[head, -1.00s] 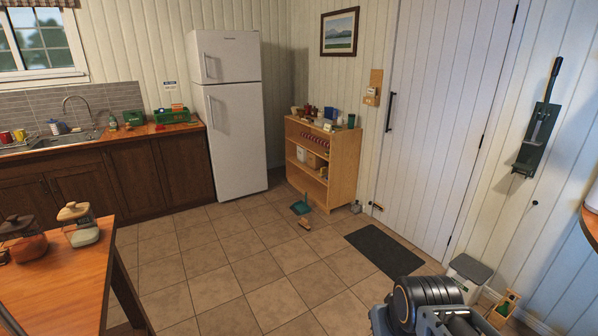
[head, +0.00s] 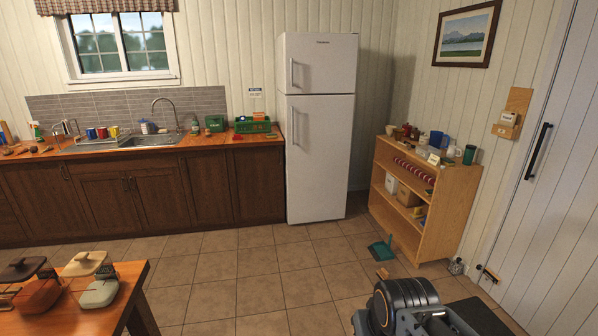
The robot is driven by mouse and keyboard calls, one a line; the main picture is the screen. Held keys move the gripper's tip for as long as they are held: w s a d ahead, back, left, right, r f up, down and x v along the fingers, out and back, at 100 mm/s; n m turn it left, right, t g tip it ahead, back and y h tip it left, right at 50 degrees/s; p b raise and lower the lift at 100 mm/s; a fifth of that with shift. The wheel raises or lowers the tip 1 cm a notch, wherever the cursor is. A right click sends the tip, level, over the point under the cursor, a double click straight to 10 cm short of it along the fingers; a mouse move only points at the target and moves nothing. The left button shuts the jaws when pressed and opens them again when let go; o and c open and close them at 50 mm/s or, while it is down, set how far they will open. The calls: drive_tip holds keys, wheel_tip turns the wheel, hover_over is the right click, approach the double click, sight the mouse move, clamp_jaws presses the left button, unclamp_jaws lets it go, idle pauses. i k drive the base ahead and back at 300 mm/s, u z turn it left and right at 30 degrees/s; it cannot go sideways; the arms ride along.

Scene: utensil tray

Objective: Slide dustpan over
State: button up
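A green dustpan (head: 383,249) lies on the tiled floor in the head view, just in front of the lower left of the wooden shelf. A small wooden piece (head: 383,272) lies close in front of it; I cannot tell whether they are joined. Part of my arm shows at the bottom right of the view, nearer than the dustpan and apart from it. My gripper's fingers do not show.
The wooden shelf (head: 441,197) holds cups and boxes. A white fridge (head: 318,160) stands left of it. A dark mat (head: 478,314) lies at the lower right by the door. A wooden table (head: 118,317) with lidded pots is at lower left. Open tiled floor lies between.

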sight(380, 252)
drive_tip(key=u, duration=0.2)
drive_tip(key=i, duration=2.25)
drive_tip(key=z, duration=0.35)
drive_tip(key=i, duration=2.2)
drive_tip(key=z, duration=1.3)
drive_tip(key=i, duration=1.2)
drive_tip(key=z, duration=0.45)
